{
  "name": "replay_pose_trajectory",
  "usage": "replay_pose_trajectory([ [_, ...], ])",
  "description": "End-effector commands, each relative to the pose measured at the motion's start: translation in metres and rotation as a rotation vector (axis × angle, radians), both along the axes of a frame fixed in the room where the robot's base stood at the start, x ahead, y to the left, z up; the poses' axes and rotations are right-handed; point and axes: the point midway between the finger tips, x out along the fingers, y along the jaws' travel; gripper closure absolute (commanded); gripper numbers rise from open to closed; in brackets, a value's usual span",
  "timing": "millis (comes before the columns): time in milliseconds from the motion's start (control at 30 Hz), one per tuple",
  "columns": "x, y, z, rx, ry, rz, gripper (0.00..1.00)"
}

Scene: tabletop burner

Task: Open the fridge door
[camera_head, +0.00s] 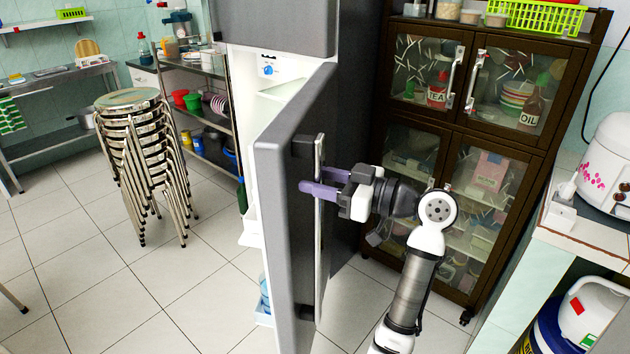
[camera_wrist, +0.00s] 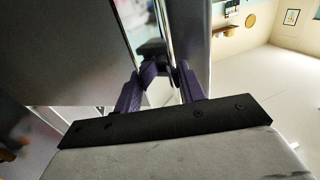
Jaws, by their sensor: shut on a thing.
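The grey fridge door (camera_head: 280,215) stands partly open in the head view, swung out from the fridge (camera_head: 285,28). White shelves and a blue dial show in the gap. The long silver door handle (camera_head: 319,240) runs vertically on the door's outer face. My gripper (camera_head: 322,184) reaches from the right and is shut on the handle, with its purple fingers around it at the upper part. In the wrist view the two purple fingers (camera_wrist: 166,78) close near the silver handle bar (camera_wrist: 162,25). The exact contact is partly hidden.
A dark glass-door cabinet (camera_head: 462,125) stands right of the fridge, behind my arm. A stack of stools (camera_head: 140,150) and a metal shelf (camera_head: 205,110) stand left. Tiled floor (camera_head: 130,285) left of the door is clear. A white-topped counter (camera_head: 585,235) is at right.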

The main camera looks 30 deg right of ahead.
Motion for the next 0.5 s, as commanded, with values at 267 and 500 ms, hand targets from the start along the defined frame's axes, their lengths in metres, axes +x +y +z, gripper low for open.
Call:
replay_pose_trajectory([
  [267, 0.0011, -0.0001, 0.0011, 0.001, -0.001, -0.003, 0.40],
  [500, -0.0016, -0.0019, 0.0004, 0.000, -0.001, -0.002, 0.40],
])
